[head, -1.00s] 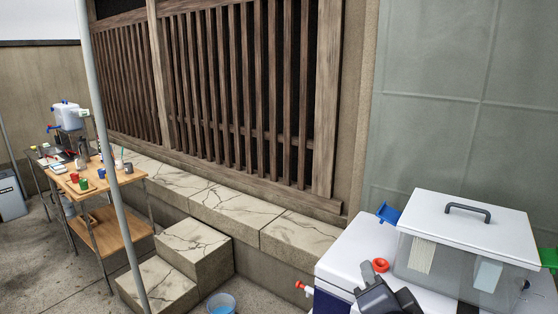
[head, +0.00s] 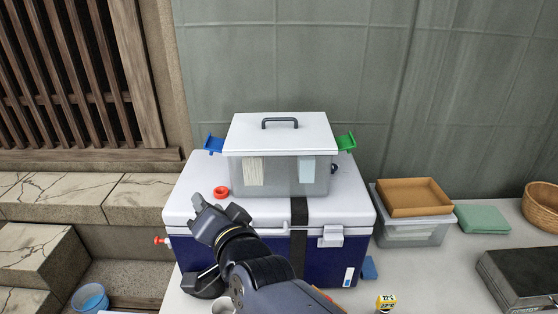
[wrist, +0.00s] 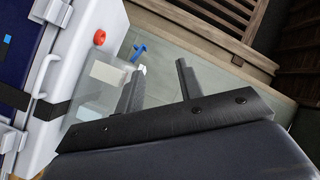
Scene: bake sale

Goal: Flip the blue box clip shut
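The blue clip (head: 213,144) sticks out from the left side of a clear box (head: 280,176) with a white lid (head: 280,132), and it looks flipped outward, open. It also shows in the wrist view (wrist: 138,52). A green clip (head: 346,141) sticks out in the same way on the right side. The box stands on a cooler with a white top and dark blue body. My gripper (head: 218,204) is in front of the box and to its left, over the cooler's front left part, apart from the clip. In the wrist view its two fingers (wrist: 162,69) stand apart with nothing between them.
The cooler (head: 335,205) has a black strap, a latch and a red-tipped tap (head: 160,240) at its left. A brown tray (head: 413,197), a green cloth (head: 483,219) and a basket (head: 541,205) are to the right.

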